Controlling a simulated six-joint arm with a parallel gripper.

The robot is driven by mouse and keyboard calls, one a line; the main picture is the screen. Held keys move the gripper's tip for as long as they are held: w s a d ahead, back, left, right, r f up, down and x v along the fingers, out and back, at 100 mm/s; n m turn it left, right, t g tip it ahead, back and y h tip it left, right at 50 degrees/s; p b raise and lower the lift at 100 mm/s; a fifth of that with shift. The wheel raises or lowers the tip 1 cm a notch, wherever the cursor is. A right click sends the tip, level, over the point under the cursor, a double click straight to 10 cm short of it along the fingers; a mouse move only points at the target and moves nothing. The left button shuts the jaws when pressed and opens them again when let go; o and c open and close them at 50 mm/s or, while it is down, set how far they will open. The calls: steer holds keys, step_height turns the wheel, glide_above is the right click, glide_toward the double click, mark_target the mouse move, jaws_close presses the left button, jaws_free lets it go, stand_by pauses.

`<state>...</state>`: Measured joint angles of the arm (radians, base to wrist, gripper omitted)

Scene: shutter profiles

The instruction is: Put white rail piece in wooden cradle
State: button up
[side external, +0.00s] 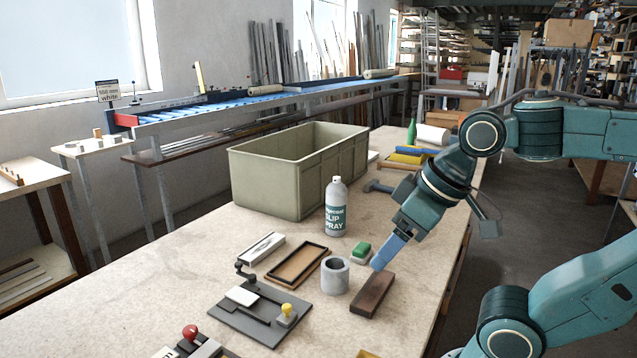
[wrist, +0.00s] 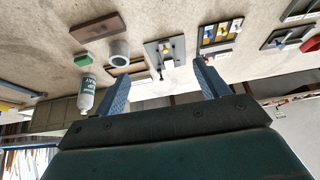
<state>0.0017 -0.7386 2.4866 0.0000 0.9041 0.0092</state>
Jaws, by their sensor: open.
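The white rail piece (side external: 262,248), a long pale block with dark marks along it, lies flat on the bench in the side view. The cradle also shows in the wrist view (wrist: 127,71), partly hidden near my left-hand finger. My gripper (side external: 382,262) is open and empty, pointing down above the bench near a dark brown block. In the wrist view its two fingers (wrist: 162,75) stand wide apart with nothing between them.
Near the cradle stand a grey ring (side external: 336,275), a green-topped block (side external: 361,252), a spray bottle (side external: 336,208) and the dark brown block (side external: 373,295). A grey clamp fixture (side external: 245,322) is in front. A large olive bin (side external: 264,182) stands behind.

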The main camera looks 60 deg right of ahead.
steer(key=w+d+r+m+g, duration=0.1)
steer(key=w+r+m, duration=0.15)
steer(key=w, duration=0.35)
steer(key=w+d+r+m, duration=0.1)
steer(key=w+r+m, duration=0.1)
steer(key=w+r, duration=0.3)
steer(key=m+g, duration=0.5)
steer(key=m, duration=0.8)
glide_above(262, 245)
step_height(262, 245, down, 18)
steer(key=shift+a, duration=0.2)
steer(key=shift+s, duration=0.1)
steer(key=shift+f, duration=4.25)
steer(key=shift+d+f, duration=0.15)
steer(key=shift+f, duration=2.45)
